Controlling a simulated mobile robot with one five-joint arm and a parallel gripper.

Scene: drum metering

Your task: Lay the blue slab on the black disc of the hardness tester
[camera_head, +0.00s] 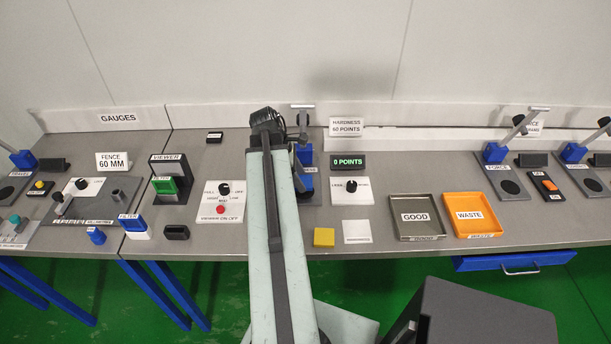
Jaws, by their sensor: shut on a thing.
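The hardness tester (304,154), a blue body with a metal lever, stands on the bench just right of my arm, which hides its left part. A blue patch that looks like the blue slab (308,185) shows low in front of the tester's body, over the place of its base. My gripper (298,181) is mostly hidden behind my arm; a dark part of it shows against the slab's left side, and it is shut on the slab. The black disc is hidden. I cannot tell whether the slab touches it.
A yellow block (324,237) and a white pad (357,232) lie in front of the tester. A knob panel (350,191) and a 0 POINTS display (348,162) stand to its right. The GOOD tray (416,234) and orange WASTE tray (472,231) are farther right. The viewer (170,180) stands left.

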